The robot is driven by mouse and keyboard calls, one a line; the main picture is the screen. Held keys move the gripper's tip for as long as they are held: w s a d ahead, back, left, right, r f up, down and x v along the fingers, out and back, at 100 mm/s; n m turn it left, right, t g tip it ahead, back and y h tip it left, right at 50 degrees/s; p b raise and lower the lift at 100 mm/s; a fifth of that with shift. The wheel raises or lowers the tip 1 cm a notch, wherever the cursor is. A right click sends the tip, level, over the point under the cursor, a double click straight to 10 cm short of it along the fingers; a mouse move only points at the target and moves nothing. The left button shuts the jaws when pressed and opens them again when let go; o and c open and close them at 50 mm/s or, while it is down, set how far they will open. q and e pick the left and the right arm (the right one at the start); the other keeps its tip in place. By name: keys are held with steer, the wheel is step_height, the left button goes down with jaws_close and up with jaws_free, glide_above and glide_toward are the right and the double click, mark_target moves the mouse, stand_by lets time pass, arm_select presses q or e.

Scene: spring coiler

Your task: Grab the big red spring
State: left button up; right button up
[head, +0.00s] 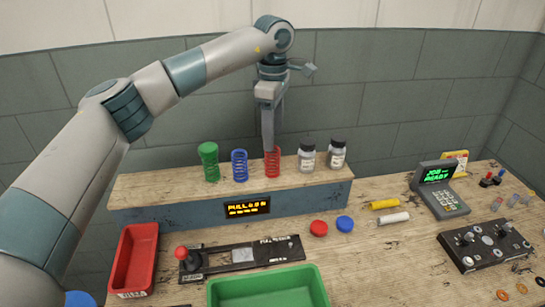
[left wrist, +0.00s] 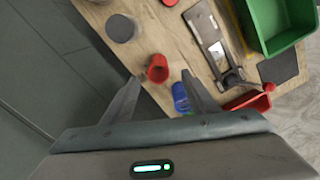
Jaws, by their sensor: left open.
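The red spring (head: 273,163) stands upright on the raised wooden shelf, at the right end of a row with a blue spring (head: 239,167) and a green spring (head: 208,163). My left gripper (head: 268,148) points down over the red spring, with its fingers overlapping the spring's top in the head view. In the left wrist view the red spring (left wrist: 158,69) shows between the two open fingertips (left wrist: 161,78). The blue spring (left wrist: 180,98) is beside the right-hand finger there. I cannot tell whether the fingers touch the red spring. My right gripper is not in view.
Two lidded jars (head: 307,156) stand just right of the red spring. On the bench below are a red bin (head: 121,290), a green bin (head: 318,284), a lever device (head: 218,257), red and blue discs (head: 319,228), a keypad terminal (head: 440,190) and a knob box (head: 486,246).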

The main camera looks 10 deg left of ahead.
mark_target(272, 155)
arm_select(q)
step_height(272, 155, down, 3)
steer(key=shift+f+p, duration=0.1)
steer(key=shift+p, duration=0.3)
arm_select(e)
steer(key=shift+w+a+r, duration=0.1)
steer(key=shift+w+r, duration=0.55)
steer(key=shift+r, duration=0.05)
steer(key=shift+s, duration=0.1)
arm_select(q)
step_height(272, 155, down, 4)
steer(key=p, duration=0.3)
steer(key=shift+w+a, duration=0.15)
steer(key=shift+f, duration=0.55)
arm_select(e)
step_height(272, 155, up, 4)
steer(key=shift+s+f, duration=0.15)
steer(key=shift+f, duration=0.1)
arm_select(q)
steer(key=c, duration=1.3)
